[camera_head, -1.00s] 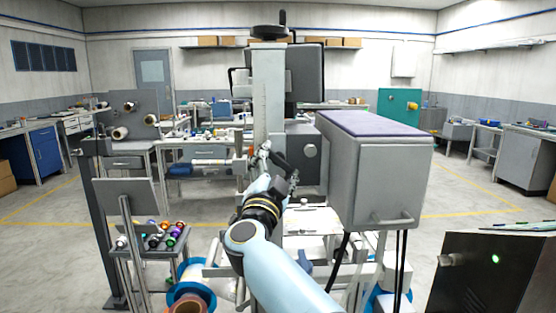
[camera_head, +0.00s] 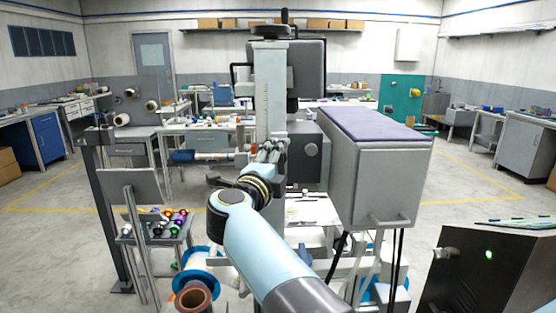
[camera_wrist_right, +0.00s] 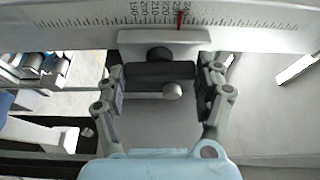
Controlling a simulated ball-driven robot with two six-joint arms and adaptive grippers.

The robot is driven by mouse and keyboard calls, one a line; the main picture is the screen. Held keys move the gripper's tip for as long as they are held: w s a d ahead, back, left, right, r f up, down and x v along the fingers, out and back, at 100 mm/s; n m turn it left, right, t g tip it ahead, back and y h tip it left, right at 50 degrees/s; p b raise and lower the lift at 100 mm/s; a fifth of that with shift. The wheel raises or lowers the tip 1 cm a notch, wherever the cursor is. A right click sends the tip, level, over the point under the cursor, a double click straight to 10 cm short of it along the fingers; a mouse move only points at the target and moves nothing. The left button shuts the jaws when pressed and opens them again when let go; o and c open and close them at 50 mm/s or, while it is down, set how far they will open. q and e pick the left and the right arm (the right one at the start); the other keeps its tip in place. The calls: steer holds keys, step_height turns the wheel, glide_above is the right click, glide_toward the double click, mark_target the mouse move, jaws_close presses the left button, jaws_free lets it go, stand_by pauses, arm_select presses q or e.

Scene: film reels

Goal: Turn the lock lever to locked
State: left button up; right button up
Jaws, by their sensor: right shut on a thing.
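My right gripper (camera_wrist_right: 160,76) is shut on the lock lever (camera_wrist_right: 158,69), a dark bar with a round hub behind it. One finger presses at each end of the bar, which lies level across the wrist view. A short grey rod with a rounded end (camera_wrist_right: 172,90) shows just below the bar, between the fingers. In the head view my right gripper (camera_head: 270,152) is at the front of the grey column (camera_head: 269,95), and the lever cannot be made out there. My left gripper is not in view.
A ruled scale (camera_wrist_right: 80,14) with a red pointer (camera_wrist_right: 179,20) runs behind the lever. A large grey box with a purple top (camera_head: 382,175) stands close right of my arm. Reels (camera_head: 194,297) and a small rack of coloured spools (camera_head: 165,228) are at lower left.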

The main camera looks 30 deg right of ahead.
steer(key=shift+m, duration=0.4)
steer(key=o, duration=1.2)
steer(key=shift+f, duration=0.1)
